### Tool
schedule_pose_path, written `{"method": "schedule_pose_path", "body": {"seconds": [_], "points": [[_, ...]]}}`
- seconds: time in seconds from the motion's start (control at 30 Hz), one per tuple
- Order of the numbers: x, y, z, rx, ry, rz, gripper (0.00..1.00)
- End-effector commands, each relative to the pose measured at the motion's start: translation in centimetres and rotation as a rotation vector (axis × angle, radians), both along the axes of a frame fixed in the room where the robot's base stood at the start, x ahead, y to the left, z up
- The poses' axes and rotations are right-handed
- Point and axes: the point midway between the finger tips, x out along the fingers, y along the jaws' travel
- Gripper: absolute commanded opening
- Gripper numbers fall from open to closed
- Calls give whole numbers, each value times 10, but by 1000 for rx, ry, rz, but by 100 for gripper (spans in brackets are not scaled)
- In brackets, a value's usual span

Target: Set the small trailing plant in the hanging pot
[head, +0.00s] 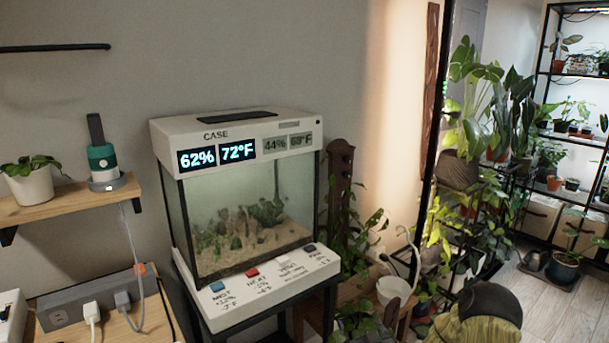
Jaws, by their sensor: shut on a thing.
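My gripper is not in view, so what it holds cannot be seen. A white pot (393,291) with a thin pale loop rising above it is at the lower right of the case; it may be the hanging pot, but I cannot tell whether it hangs or stands. Trailing green leaves (357,318) show at the bottom edge, just left of it, their base cut off. A small leafy plant in a white pot (29,186) stands on the left wall shelf. I cannot tell which is the small trailing plant.
A glass case (236,119) with lit readouts stands in the middle. A wooden shelf (70,206) and a power strip (88,297) are at left. Tall plants (466,137) and a black rack (546,80) fill the right. A dark rounded object (487,304) sits at lower right.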

Motion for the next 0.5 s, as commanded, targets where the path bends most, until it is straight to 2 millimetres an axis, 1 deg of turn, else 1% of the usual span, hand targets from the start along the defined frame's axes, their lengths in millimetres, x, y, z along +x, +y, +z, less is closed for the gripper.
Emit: {"method": "schedule_pose_path", "body": {"seconds": [0.03, 0.2, 0.3, 0.5], "points": [[-5, 0, -32, 6, 5, -18, 54], [-20, 0, -94, 5, 5, -82, 54], [-28, -1, -122, 3, 3, -119, 54], [-40, -3, -159, 2, 1, -173, 54]]}}
